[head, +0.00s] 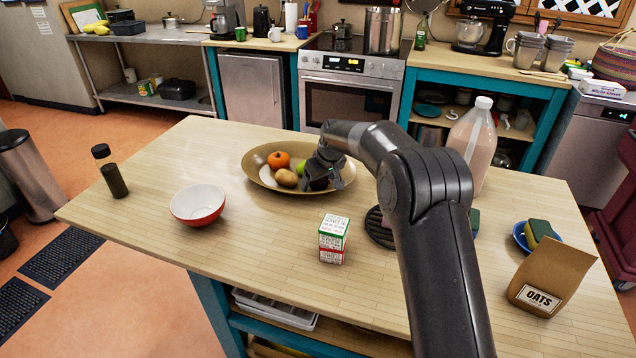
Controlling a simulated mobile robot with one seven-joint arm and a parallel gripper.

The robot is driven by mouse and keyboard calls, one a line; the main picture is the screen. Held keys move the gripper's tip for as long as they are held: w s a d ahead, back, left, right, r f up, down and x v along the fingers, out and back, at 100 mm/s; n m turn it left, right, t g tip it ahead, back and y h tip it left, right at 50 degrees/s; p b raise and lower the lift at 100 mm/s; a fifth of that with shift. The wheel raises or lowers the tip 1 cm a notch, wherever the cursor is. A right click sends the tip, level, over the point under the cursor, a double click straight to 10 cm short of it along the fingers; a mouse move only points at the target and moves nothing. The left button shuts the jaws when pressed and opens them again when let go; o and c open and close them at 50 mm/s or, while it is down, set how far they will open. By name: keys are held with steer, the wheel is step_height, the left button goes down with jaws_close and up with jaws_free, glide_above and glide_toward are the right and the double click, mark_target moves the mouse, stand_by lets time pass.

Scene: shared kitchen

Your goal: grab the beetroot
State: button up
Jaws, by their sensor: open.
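My gripper (325,181) is over the right side of a wide tan bowl (258,179) on the wooden island. Its jaws are open and point down. A dark, purplish round thing, apparently the beetroot (318,185), shows in the bowl between or just behind the fingers. The gripper hides most of it, and I cannot tell whether the fingers touch it. An orange fruit (279,160), a brown potato (286,178) and a green fruit (301,168) lie just left of the gripper in the same bowl.
A red and white bowl (197,205), a small carton (333,239), a dark bottle (110,172), a clear jug (474,145), a dark trivet (381,228), a blue dish with a sponge (537,235) and an oats bag (551,276) stand on the island. The front left is clear.

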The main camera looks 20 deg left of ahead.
steer(key=c, duration=1.1)
steer(key=shift+r, duration=0.1)
